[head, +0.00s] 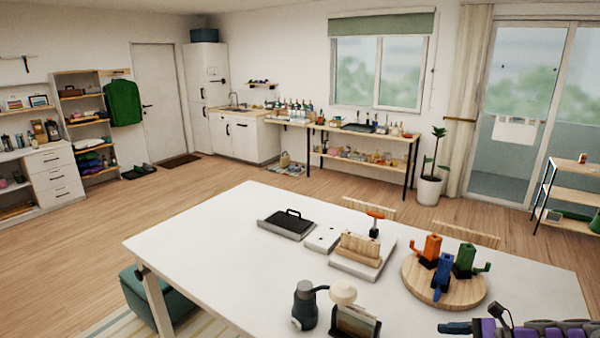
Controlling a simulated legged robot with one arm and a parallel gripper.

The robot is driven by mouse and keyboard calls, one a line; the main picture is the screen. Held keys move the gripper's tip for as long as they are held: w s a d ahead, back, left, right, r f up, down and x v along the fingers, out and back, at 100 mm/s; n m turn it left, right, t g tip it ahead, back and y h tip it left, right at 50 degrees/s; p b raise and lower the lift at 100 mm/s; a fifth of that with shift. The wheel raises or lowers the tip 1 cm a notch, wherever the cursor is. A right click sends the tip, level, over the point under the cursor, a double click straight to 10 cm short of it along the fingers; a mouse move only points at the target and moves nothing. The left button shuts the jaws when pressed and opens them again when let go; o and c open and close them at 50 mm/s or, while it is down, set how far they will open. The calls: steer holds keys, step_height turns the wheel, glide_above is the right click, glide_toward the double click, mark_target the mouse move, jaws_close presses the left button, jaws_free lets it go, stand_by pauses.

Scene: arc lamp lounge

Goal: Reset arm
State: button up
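A dark, purple-and-grey jointed shape enters at the lower right corner, over the near right part of the white table (200,240). It looks like my arm, stretched leftward, with a blue-grey end that may be my gripper (455,328). The picture's lower edge cuts it off, and I cannot make out two separate fingers or whether they are apart. I see nothing clearly held there. The round wooden board (417,289) lies just behind this end, apart from it in the picture.
On the board stand orange (431,249), blue (442,274) and green (466,261) cactus-shaped pieces. A dark kettle-like pot (304,306), a framed stand (354,322), a wooden block holder (360,250) and a black-handled tray (287,225) share the table. Its left part is bare.

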steer(key=s+a+r+n+g+h, duration=0.1)
steer(key=s+a+r+n+g, duration=0.3)
steer(key=a, duration=0.7)
steer(key=s+a+r+n+g+h, duration=0.1)
steer(key=s+a+r+n+g, duration=0.1)
steer(key=s+a+r+n, duration=0.65)
steer(key=s+a+f+n+g+h, duration=0.2)
steer(key=s+a+n+h, duration=0.3)
steer(key=s+a, duration=0.3)
steer(key=s+d+f+n+h, duration=0.1)
steer(key=s+d+n+h, duration=0.1)
steer(key=s, duration=0.4)
steer(key=s+d+n+h, duration=0.2)
steer(key=s+n, duration=0.1)
steer(key=s, duration=0.4)
steer(key=shift+d+f+h, duration=0.35)
steer(key=shift+f+h, duration=0.05)
